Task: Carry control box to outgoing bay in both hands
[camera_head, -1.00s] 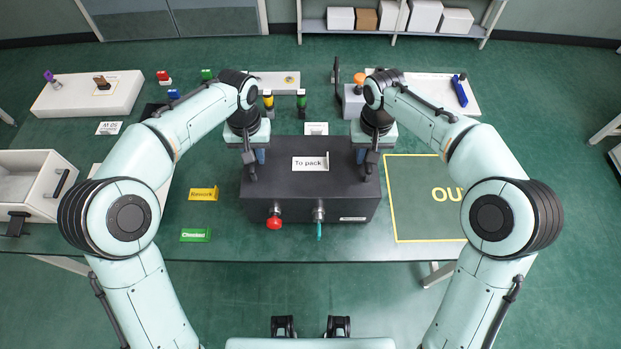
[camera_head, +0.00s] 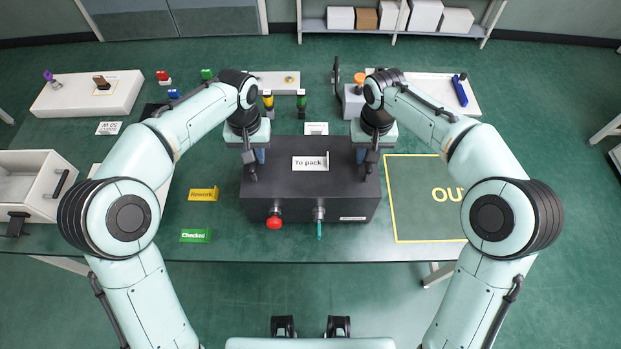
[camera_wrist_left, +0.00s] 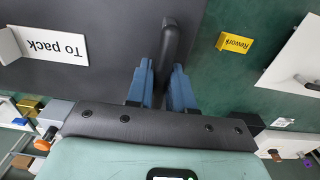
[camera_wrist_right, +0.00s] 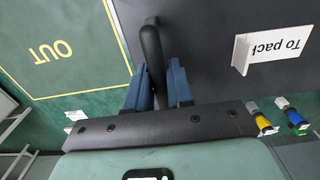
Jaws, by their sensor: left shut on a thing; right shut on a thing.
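The dark grey control box (camera_head: 310,190) sits in the middle of the green table with a white "To pack" sign (camera_head: 311,163) on its top. A red knob (camera_head: 274,222) and a teal-tipped switch (camera_head: 319,228) are on its front. My left gripper (camera_wrist_left: 160,82) is shut on the black handle (camera_wrist_left: 168,50) at the box's left side. My right gripper (camera_wrist_right: 158,85) is shut on the black handle (camera_wrist_right: 152,45) at its right side. The outgoing bay (camera_head: 420,215), a yellow-outlined area marked "OU…", lies just right of the box. Its right part is hidden by my right arm.
A yellow Rework sign (camera_head: 203,194) and a green Checked sign (camera_head: 195,235) stand left of the box. A white drawer unit (camera_head: 35,185) is at the far left. Several small parts and white trays line the back. The visible bay surface is clear.

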